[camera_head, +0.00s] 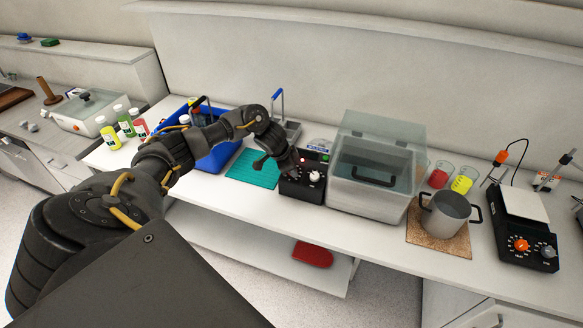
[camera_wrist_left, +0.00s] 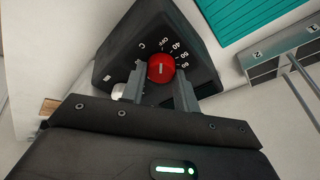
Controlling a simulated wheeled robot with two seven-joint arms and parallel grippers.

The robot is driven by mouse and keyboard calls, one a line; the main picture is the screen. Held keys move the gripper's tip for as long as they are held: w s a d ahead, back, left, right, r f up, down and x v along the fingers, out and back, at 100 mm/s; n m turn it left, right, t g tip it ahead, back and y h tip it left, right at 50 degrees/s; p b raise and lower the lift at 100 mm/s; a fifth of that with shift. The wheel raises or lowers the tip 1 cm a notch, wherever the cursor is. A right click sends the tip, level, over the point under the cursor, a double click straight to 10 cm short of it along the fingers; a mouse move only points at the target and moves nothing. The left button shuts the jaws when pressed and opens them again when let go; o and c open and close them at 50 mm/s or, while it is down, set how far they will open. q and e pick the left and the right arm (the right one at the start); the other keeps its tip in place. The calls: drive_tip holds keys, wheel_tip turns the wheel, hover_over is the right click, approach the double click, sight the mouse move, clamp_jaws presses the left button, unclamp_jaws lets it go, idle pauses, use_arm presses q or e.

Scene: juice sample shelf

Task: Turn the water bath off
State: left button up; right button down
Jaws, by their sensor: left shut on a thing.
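The water bath's black control box (camera_head: 300,188) stands on the white bench, joined to a clear, lidded tank (camera_head: 368,190). In the left wrist view the box's face (camera_wrist_left: 125,50) carries a red knob (camera_wrist_left: 161,67) with a white mark, ringed by OFF and numbers such as 40 and 60. I cannot tell surely which marking the knob points to. My left gripper (camera_head: 303,172) reaches the box from the left. Its fingers (camera_wrist_left: 160,88) are shut on the red knob, one on each side. A white knob (camera_head: 315,175) is beside it. My right gripper is not in view.
A teal mat (camera_head: 252,168) and a blue bin (camera_head: 215,157) lie left of the box. A metal pot (camera_head: 446,214) on a cork mat (camera_head: 425,239) and a black hot plate (camera_head: 524,240) stand to the right. The bench strip before the box is clear.

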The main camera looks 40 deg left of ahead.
use_arm(q)
drive_tip(key=o, duration=1)
drive_tip(key=shift+a, duration=0.1)
drive_tip(key=shift+c, duration=0.2)
drive_tip(key=b+v, duration=0.1)
drive_tip(key=v, duration=0.9)
drive_tip(key=shift+s+r+b, duration=0.2)
drive_tip(key=shift+r+b, duration=0.15)
drive_tip(key=shift+r, duration=0.05)
drive_tip(key=shift+a, duration=0.1)
